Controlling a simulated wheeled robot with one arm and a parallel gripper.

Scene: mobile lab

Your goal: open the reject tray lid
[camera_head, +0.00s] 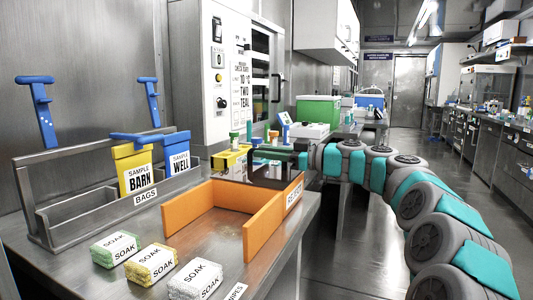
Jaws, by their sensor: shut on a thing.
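The reject tray (264,238) is an orange-walled tray on the metal bench, with a white REJECT label (294,194) at its right end. Its near part is open and looks empty. A dark glossy panel (268,172), which looks like the lid, is at the tray's far end. My gripper (272,153) is at this panel's far upper edge, reached from the right by my grey and teal arm. It is shut on what appears to be the lid's edge or handle. The fingertips are small and dark, and the exact grip is hard to see.
A grey rack marked BAGS (75,212) holds a yellow BARN bag (134,171) and a blue WELL bag (177,160). Several SOAK sponges (152,264) lie at the bench front. A yellow container (230,160) stands close left of my gripper. The aisle floor at right is open.

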